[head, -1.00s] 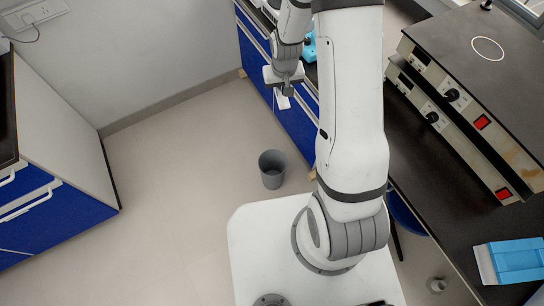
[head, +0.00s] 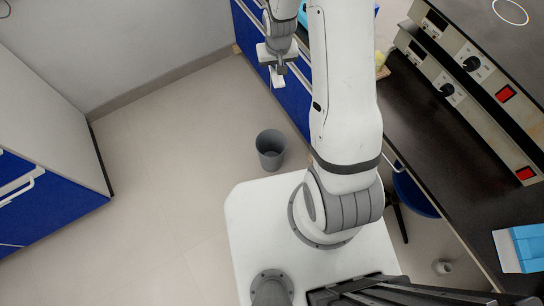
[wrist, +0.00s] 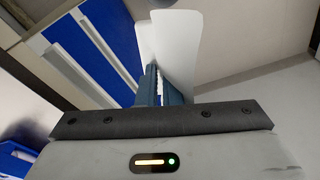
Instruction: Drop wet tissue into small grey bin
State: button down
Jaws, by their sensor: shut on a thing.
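The small grey bin (head: 271,149) stands upright on the floor in the head view, beside the front of my base. My gripper (head: 278,73) is up and beyond the bin, in front of the blue cabinet fronts. It is shut on a white wet tissue (head: 277,81), which hangs below the fingers. In the wrist view my gripper (wrist: 163,88) has its fingers closed together on the white tissue (wrist: 177,50), which stands out past the fingertips. A curved dark edge shows at the top right of the wrist view; I cannot tell whether it is the bin.
The dark lab bench (head: 440,165) with stacked hotplates (head: 490,70) is on the right. A blue and white box (head: 520,248) lies on the bench. A blue-fronted cabinet (head: 55,205) stands at the left. The floor (head: 165,150) left of the bin is clear.

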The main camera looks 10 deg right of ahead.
notch_tip(320, 180, down, 45)
jog(key=m+b, duration=0.1)
jog(key=b, duration=3.7)
jog(key=shift+s+f, duration=0.15)
jog(key=shift+a, duration=0.1)
jog(key=c, duration=1.5)
grip_release()
jog(key=r+p, duration=0.1)
jog(key=r, duration=0.1)
jog(key=r+p, duration=0.1)
jog(key=r, duration=0.2)
jog(key=s+r+p, duration=0.1)
jog(key=r, duration=0.1)
jog(key=shift+s+r, duration=0.1)
jog(key=shift+r, duration=0.3)
